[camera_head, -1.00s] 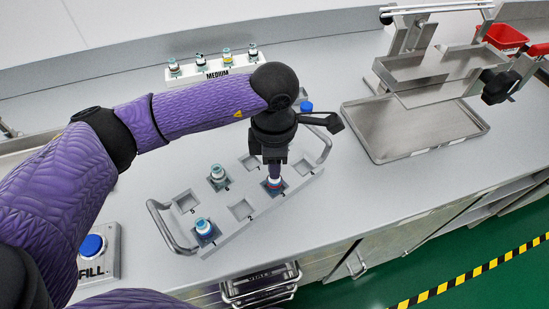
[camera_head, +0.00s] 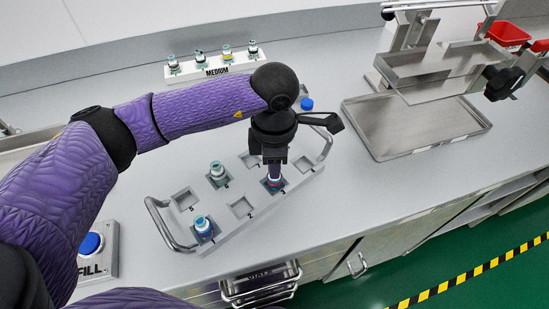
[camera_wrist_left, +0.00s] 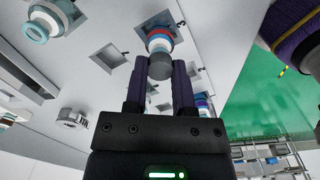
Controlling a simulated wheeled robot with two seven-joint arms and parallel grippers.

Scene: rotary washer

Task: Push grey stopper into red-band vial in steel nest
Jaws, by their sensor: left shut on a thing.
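The steel nest (camera_head: 225,235) is a long plate with square pockets and a handle at each end. The red-band vial (camera_head: 274,182) stands in a pocket near its right end, right below my left gripper (camera_head: 274,170). In the left wrist view the vial (camera_wrist_left: 159,42) shows blue, red and white bands. The grey stopper (camera_wrist_left: 160,68) is between the fingertips of my left gripper (camera_wrist_left: 160,72), which is shut on it. The stopper is in line with the vial's mouth and overlaps it in view; I cannot tell how deep it sits. My right gripper is out of view.
Two other vials stand in the nest (camera_head: 217,169) (camera_head: 203,226). A white rack marked MEDIUM (camera_head: 215,72) holds several vials behind. A metal tray (camera_head: 420,130) lies to the right, and a blue FILL button (camera_head: 91,244) is at the left. The counter in front of the nest is clear.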

